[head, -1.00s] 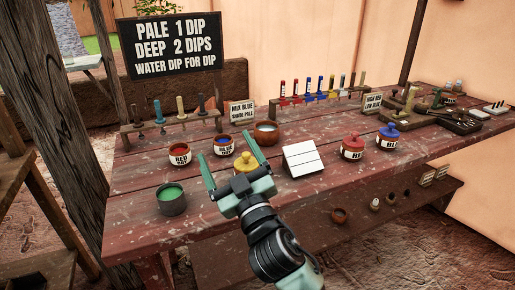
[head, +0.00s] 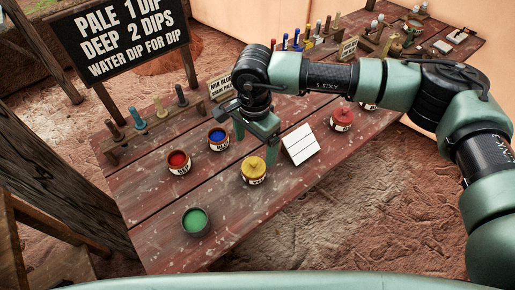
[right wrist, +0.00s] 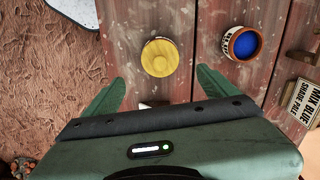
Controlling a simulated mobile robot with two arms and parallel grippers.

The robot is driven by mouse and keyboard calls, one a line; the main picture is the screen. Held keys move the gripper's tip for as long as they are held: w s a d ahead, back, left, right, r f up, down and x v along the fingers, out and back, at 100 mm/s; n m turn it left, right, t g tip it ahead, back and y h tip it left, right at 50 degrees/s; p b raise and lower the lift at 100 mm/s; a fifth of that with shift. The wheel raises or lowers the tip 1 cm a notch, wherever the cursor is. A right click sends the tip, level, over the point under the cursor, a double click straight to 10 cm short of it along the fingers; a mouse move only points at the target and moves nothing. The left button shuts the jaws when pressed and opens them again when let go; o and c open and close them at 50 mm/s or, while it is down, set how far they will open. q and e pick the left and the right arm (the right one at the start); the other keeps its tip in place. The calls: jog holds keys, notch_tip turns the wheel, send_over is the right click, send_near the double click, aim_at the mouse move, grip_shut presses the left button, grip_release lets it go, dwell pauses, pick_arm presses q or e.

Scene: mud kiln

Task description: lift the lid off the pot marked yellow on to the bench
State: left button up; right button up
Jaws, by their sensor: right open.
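The pot marked yellow (head: 253,178) stands on the red-brown bench (head: 150,235) with its yellow knobbed lid (head: 254,164) on it. In the right wrist view the round lid (right wrist: 160,57) shows from above, just beyond and between the fingers. My right gripper (head: 256,150) is open and empty, its fingers spread above and behind the lid in the head view. I see no contact with the lid. My left gripper is not in view.
Open pots of red (head: 179,162) and blue (head: 217,138) and a green pot (head: 195,221) stand left of the lidded pot. A white tiled stand (head: 301,146) is close on its right, with a red-lidded pot (head: 342,119) beyond. Bare bench lies in front.

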aim_at(253, 160)
jog(key=shift+s+d+f, duration=0.1)
jog(key=shift+d+f, duration=0.1)
jog(key=shift+f, duration=0.15)
jog(key=f+p, duration=0.1)
jog(key=f, duration=0.1)
jog(key=f+p, duration=0.1)
jog(key=f, duration=0.1)
jog(key=f+p, duration=0.1)
jog(key=f, duration=0.1)
jog(key=shift+a+f, duration=0.15)
jog(key=shift+a, duration=0.25)
jog(key=shift+f, duration=0.3)
jog(key=c, duration=1.4)
jog(key=shift+c, duration=0.2)
jog(key=shift+r, duration=0.1)
notch_tip(253, 160, up, 20)
jog(key=b, duration=0.5)
